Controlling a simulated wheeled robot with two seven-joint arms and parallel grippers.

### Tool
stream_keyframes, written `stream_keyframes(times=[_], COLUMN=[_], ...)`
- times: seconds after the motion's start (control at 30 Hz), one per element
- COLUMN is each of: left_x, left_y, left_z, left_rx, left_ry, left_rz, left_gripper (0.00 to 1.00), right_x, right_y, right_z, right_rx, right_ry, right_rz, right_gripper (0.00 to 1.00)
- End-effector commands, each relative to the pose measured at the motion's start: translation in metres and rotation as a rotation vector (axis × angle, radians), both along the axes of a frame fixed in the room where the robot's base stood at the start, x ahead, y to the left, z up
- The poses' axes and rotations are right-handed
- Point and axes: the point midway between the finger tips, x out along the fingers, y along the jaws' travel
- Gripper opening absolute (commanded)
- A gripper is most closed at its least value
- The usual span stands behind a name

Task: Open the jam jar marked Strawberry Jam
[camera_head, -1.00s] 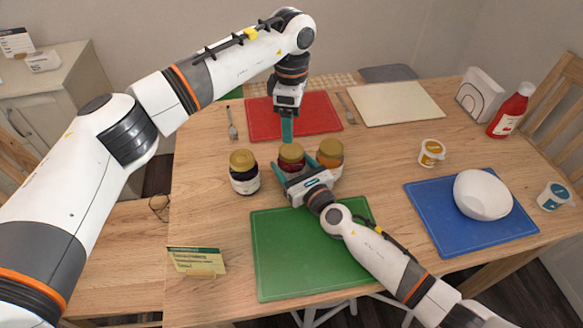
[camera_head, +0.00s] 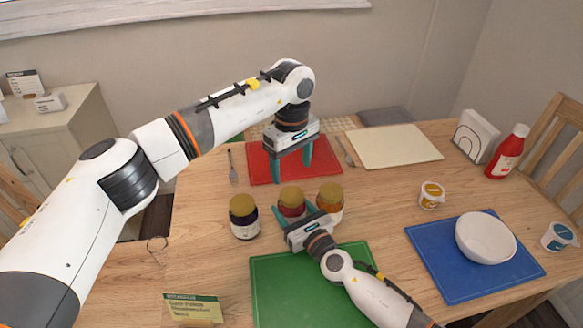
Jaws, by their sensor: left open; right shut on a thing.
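A jar with red contents and a gold lid (camera_head: 291,199) stands upright in the middle of a row of three jars. My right gripper (camera_head: 292,217) is shut around its body from the front, hiding much of its label. A dark jar (camera_head: 244,219) stands to its left and an orange jar (camera_head: 330,201) close to its right, both with gold lids. The label words are too small to read.
A red mat (camera_head: 325,165) with cutlery beside it lies behind the jars. A green mat (camera_head: 275,290) lies in front, partly under my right arm. A blue mat (camera_head: 445,270) with a white bowl (camera_head: 487,240), small tubs and a ketchup bottle (camera_head: 507,155) are at right.

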Motion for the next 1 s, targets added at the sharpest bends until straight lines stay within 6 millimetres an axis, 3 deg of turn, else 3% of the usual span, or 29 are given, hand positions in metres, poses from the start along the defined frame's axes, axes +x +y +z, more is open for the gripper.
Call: stream_keyframes(times=[0.2, 0.4, 0.67, 1.0], left_x=[0.000, 0.000, 0.000, 0.000], left_y=[0.000, 0.000, 0.000, 0.000], left_z=[0.000, 0.000, -0.010, -0.061], left_rx=[0.000, -0.001, -0.002, -0.001], left_ry=[-0.002, -0.001, 0.002, 0.003], left_rz=[-0.486, -0.786, -0.900, -0.897], left_gripper=[0.72, 0.72, 0.72, 0.72], right_x=[0.000, 0.000, 0.000, 0.000], right_y=[0.000, 0.000, 0.000, 0.000], right_z=[0.000, 0.000, 0.000, 0.000], right_rx=[-0.001, -0.001, -0.001, -0.001], right_ry=[-0.001, -0.001, -0.001, -0.001], right_rz=[-0.001, -0.001, -0.001, -0.001], right_gripper=[0.00, 0.00, 0.00, 0.00])
